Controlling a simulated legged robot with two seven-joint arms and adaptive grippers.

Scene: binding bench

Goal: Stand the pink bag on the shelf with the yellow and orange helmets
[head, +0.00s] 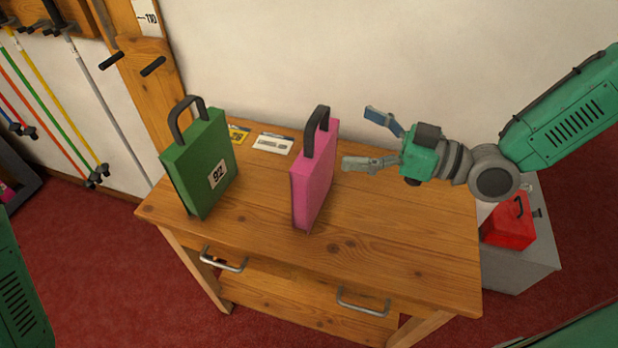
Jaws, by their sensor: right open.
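The pink bag (316,182) stands upright on the wooden bench (400,240), with its dark handle up. My right gripper (356,140) is open and empty to the right of the pink bag, with its fingers pointing left towards the bag's handle side. A gap shows between the fingertips and the bag. My left gripper is out of the picture; a green part of mine shows at the left edge. The shelf with the yellow and orange helmets does not show in this view.
A green bag (201,165) marked 92 stands on the bench's left side. Cards (273,144) lie behind, between the bags. A red bag (509,222) sits on a grey box (528,268) right of the bench. Colored poles (50,110) hang at the left wall. The bench's right part is clear.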

